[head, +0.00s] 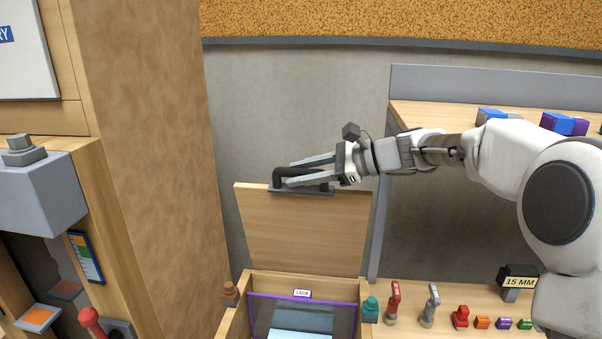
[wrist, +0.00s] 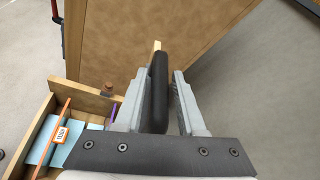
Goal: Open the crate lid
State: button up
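The crate lid (head: 300,230) is a light wooden panel that stands raised, close to upright, at the back of the wooden crate (head: 236,316). A black handle (head: 281,172) is fixed near the lid's top edge; it also shows in the wrist view (wrist: 157,95). My gripper (head: 290,173) is at the handle. In the wrist view its fingers (wrist: 160,78) are apart, one on each side of the handle, with a visible gap on the right side. The crate's inside is exposed, with a purple edge and pale blue contents (head: 300,335).
A brown pillar (head: 150,130) stands left of the crate. A wooden counter (head: 410,325) to the right carries red and grey tools and small coloured blocks. A shelf (head: 440,112) with blue and purple items lies behind my arm.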

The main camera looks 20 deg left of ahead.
jog(key=shift+o, duration=0.7)
jog(key=b+v, duration=0.1)
jog(key=v, duration=0.6)
jog(key=shift+d+r+b, duration=0.1)
jog(key=shift+d+b, duration=0.1)
jog(key=shift+b, duration=0.2)
jog(key=shift+s, duration=0.1)
